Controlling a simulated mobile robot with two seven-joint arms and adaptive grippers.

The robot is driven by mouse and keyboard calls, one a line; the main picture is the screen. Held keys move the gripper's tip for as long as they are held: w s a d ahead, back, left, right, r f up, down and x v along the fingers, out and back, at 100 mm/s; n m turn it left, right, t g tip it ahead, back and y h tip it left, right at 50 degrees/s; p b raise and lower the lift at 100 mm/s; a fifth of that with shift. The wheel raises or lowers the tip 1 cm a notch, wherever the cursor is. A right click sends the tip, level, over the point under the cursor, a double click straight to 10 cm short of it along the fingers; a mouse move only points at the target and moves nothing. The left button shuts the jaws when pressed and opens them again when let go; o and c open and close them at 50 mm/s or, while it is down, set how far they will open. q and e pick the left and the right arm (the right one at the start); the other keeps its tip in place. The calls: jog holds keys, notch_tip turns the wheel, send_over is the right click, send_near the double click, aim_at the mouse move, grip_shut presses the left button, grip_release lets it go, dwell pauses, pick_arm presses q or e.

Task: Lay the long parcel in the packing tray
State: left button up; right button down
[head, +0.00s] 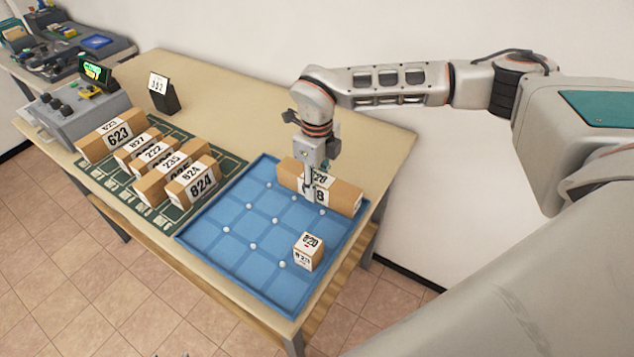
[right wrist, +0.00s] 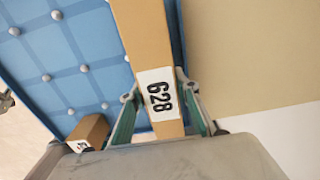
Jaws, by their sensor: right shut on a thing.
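The long brown parcel (head: 345,196) is at the far right side of the blue packing tray (head: 228,232), lengthwise along that edge. Its white label reads 628 in the right wrist view (right wrist: 158,94). My right gripper (head: 311,188) points down and is shut on the parcel, with a finger on each long side near the label. In the head view the gripper hides part of the label. The parcel's underside is hidden, so I cannot tell whether it touches the tray floor. My left gripper is not in view.
A small cube parcel marked 820 (head: 308,252) sits in the tray's near right part. Several parcels, among them 623 (head: 112,136) and 824 (head: 192,182), stand on a green mat left of the tray. A grey console (head: 75,113) and number stand (head: 163,95) are behind. The tray's middle is free.

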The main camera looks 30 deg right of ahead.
aim_at(317, 177)
jog(key=shift+r, duration=0.1)
jog(key=c, duration=1.8)
grip_release()
jog(key=shift+f, duration=0.2)
jog(key=shift+r, duration=0.1)
jog(key=shift+r, duration=0.3)
notch_tip(317, 177, up, 12)
jog(key=shift+f+b, duration=0.2)
jog(key=shift+b, duration=0.4)
jog(key=shift+s, duration=0.1)
